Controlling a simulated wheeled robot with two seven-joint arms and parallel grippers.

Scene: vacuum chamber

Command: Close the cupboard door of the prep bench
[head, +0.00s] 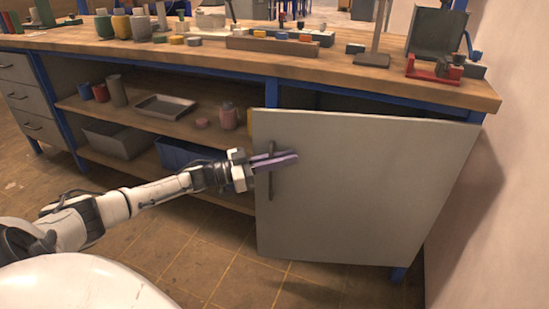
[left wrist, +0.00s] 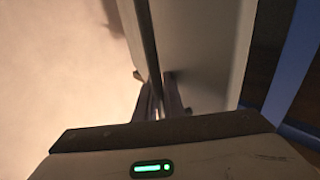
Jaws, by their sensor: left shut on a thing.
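The grey cupboard door (head: 365,190) of the prep bench (head: 185,55) stands partly open, its free left edge swung out toward me and its hinge side at the right. A dark vertical bar handle (head: 270,185) is near its left edge. My left gripper (head: 282,161) is at the upper part of the handle, its purple fingers shut on it. In the left wrist view the two fingers (left wrist: 162,105) close around the dark handle (left wrist: 147,45), beside the door face (left wrist: 200,45). The right gripper is not in view.
Open shelves left of the door hold a metal tray (head: 165,106), bins and several jars. The wooden top carries many small parts and a red-based device (head: 435,68). A wall (head: 500,150) stands close at the right. The floor (head: 215,265) before the bench is clear.

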